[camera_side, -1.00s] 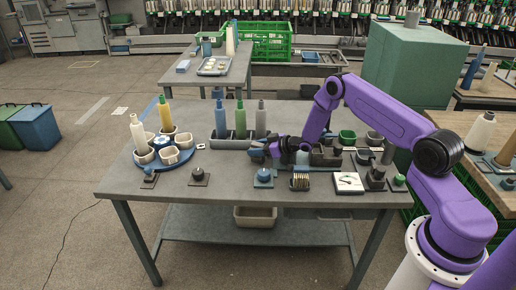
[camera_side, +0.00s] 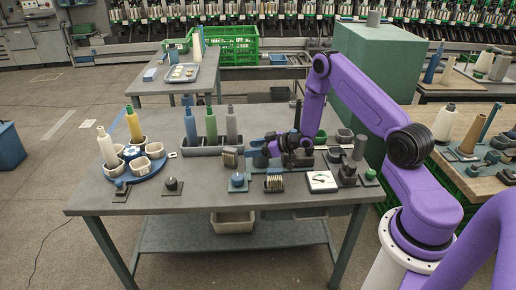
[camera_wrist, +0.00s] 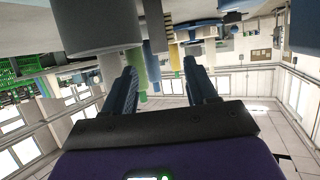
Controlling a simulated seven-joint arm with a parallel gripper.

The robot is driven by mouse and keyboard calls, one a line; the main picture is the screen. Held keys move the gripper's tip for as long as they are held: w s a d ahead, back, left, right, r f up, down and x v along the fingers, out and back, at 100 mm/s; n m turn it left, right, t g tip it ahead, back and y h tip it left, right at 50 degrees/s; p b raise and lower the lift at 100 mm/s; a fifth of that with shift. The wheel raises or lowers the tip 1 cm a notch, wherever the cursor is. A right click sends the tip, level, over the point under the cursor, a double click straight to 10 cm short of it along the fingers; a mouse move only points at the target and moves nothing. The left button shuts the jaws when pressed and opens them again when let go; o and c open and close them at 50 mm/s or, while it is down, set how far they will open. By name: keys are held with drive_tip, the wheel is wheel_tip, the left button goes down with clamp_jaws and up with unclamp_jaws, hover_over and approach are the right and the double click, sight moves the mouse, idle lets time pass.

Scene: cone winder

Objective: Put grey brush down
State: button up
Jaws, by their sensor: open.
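The grey brush (camera_side: 230,157) seems to be the small grey-brown block standing on the table in the side view, in front of the right end of the cone tray. My gripper (camera_side: 252,152) is low over the table just to its right, with blue fingers pointing left towards it. The fingers look clear of the block. In the wrist view my gripper (camera_wrist: 163,85) shows two spread fingers with nothing clamped between them. That view is upside down, and I cannot pick out the brush for certain in it.
The dark tray (camera_side: 203,150) holds blue, green and grey cones behind the brush. A blue round stand (camera_side: 150,172) with cups and cones is at left. A blue knob (camera_side: 237,180), a small bristled block (camera_side: 274,183) and a dial box (camera_side: 321,181) line the front. Bare tabletop lies at front left.

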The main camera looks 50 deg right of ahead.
drive_tip(key=s+a+r+n+g+h, duration=0.1)
drive_tip(key=s+a+r+g, duration=0.1)
drive_tip(key=s+a+r, duration=0.3)
drive_tip(key=s+a+r+n+g, duration=0.2)
drive_tip(key=a+r, duration=0.1)
drive_tip(key=a, duration=0.4)
drive_tip(key=s+a+r+n+g+h, duration=0.1)
drive_tip(key=s+a+r+g, duration=0.1)
drive_tip(key=s+a+r, duration=0.35)
drive_tip(key=s+r+n+g+h, duration=0.1)
drive_tip(key=s+r+n+g, duration=0.1)
drive_tip(key=s, duration=1.2)
drive_tip(key=s+r+n+g+h, duration=0.1)
drive_tip(key=s+r+g, duration=0.3)
drive_tip(key=s, duration=1)
drive_tip(key=shift+s+a+r+n+h, duration=0.2)
drive_tip(key=shift+r+n+h, duration=0.1)
drive_tip(key=shift+n, duration=0.3)
drive_tip(key=shift+o, duration=0.2)
drive_tip(key=shift+w, duration=0.1)
drive_tip(key=o, duration=0.5)
